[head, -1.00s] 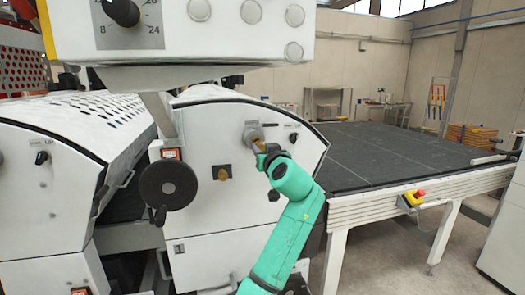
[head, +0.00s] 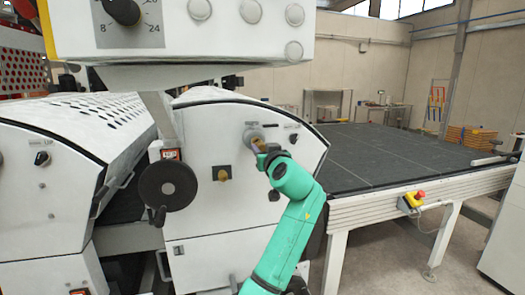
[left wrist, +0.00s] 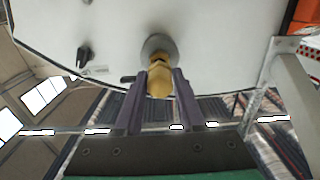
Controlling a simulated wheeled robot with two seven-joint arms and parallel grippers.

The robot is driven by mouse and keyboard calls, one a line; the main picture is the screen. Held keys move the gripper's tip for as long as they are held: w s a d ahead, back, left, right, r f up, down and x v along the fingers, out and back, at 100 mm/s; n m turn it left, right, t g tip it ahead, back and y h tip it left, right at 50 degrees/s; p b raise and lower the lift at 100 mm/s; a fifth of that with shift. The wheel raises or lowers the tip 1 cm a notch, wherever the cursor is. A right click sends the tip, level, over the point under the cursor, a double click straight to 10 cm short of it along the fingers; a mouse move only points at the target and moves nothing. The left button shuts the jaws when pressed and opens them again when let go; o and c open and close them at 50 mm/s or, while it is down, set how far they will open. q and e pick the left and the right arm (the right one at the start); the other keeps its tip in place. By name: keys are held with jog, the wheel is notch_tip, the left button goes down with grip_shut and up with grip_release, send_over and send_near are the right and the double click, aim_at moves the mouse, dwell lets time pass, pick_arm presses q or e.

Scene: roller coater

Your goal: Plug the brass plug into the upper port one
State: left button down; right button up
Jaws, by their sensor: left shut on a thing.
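The brass plug (left wrist: 160,83) is held between the two dark fingers of my left gripper (left wrist: 161,76) in the left wrist view. Its far end overlaps the round grey port (left wrist: 158,47) on the white machine panel. I cannot tell how far it is seated. In the head view the upper port (head: 253,132) is a grey disc with my left gripper (head: 262,149) right at it, and a bit of brass shows there. The lower port (head: 222,173) is a dark square plate with a brass piece at it. My right gripper is not in view.
A black handwheel (head: 168,186) stands out from the panel on the left. A small dark knob (head: 293,138) is right of the upper port. A control box (head: 190,30) overhangs above. A dark conveyor table (head: 400,155) extends to the right.

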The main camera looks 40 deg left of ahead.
pick_arm(q)
jog(key=shift+x, duration=1.3)
jog(key=shift+c, duration=2.1)
grip_release()
jog(key=shift+s+d+f, duration=0.1)
jog(key=shift+d, duration=0.1)
jog(key=b+v, duration=0.5)
jog(key=v, duration=0.9)
jog(key=shift+b, duration=0.3)
